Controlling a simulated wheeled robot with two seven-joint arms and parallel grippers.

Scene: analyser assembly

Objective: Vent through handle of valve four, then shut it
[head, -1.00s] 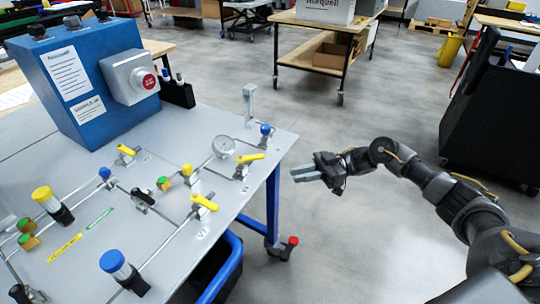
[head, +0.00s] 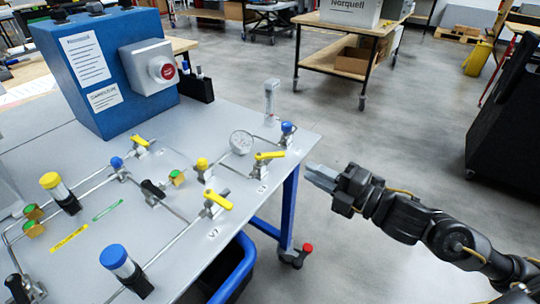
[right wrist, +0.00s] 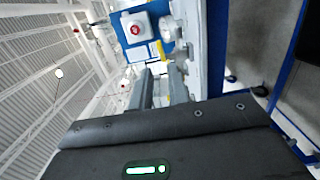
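The grey table panel (head: 185,215) carries pipes and several valves with yellow, blue or black handles. A yellow-handled valve (head: 269,156) is near the panel's right edge, with a small label I cannot read. Another yellow-handled valve (head: 218,200) stands nearer me, with a label that looks like V7. A third yellow handle (head: 140,141) is farther back. I cannot tell which one is valve four. My right gripper (head: 308,177) is empty, just off the panel's right edge, apart from the valves. Its fingers show a gap in the right wrist view (right wrist: 160,88). My left gripper is not in view.
A round gauge (head: 241,142) and a blue-capped fitting (head: 287,128) are near the yellow valve at the edge. A blue box with a red button (head: 168,71) stands at the back. A blue bin (head: 238,272) is below the table edge.

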